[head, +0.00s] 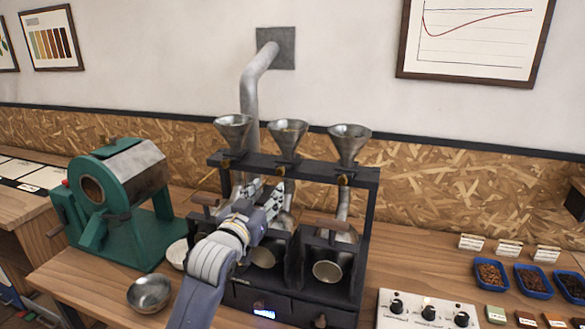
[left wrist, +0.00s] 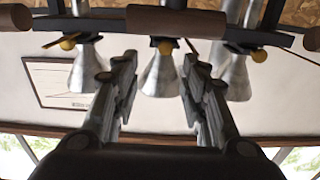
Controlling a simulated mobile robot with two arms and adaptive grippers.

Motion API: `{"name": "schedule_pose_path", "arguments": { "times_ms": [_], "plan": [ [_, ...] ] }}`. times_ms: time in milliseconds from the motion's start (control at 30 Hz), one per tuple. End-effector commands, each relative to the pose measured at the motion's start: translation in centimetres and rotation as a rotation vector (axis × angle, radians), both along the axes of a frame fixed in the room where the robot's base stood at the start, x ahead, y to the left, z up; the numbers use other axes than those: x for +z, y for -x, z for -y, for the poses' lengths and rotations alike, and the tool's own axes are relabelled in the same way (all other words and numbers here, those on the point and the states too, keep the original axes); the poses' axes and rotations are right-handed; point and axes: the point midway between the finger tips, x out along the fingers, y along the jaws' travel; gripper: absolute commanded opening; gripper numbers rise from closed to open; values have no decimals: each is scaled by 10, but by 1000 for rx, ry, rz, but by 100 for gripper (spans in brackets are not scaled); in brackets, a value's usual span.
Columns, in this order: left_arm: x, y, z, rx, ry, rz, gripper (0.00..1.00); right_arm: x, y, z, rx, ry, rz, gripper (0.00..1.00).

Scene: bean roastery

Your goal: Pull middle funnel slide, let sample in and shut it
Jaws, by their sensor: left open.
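Three metal funnels stand in a row on the dark roaster frame: left (head: 233,130), middle (head: 287,138) and right (head: 349,142). Below the middle funnel is a slide with a brass knob, seen in the left wrist view (left wrist: 165,47). That view appears upside down, with the funnels widening downward. My left gripper (head: 267,187) is open, just below and in front of the middle funnel. Its two fingers are spread on either side of the middle funnel and knob in the wrist view, with nothing between them. My right gripper is not in view. Whether the funnel holds a sample is unclear.
Brass knobs of the side slides flank the middle one (left wrist: 67,45) (left wrist: 260,55). Wooden handles (head: 328,225) sit below. A green roaster (head: 125,190) and a metal bowl (head: 149,294) stand left. A control box (head: 425,311) and blue bean trays (head: 532,281) stand right.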

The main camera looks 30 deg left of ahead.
Motion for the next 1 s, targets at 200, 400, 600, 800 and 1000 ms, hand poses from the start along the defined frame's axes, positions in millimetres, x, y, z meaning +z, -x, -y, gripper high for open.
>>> {"name": "schedule_pose_path", "arguments": {
  "times_ms": [200,400,600,800,1000],
  "plan": [
    [3,-8,-4,3,0,5,40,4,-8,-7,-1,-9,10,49],
    [5,-36,-10,3,1,4,40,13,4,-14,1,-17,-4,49],
    [4,-69,-18,2,0,2,40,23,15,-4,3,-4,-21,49],
    [3,-93,-24,2,-1,3,40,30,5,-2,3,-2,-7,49],
    [1,-104,-26,1,-1,3,40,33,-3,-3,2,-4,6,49]
  ]
}}
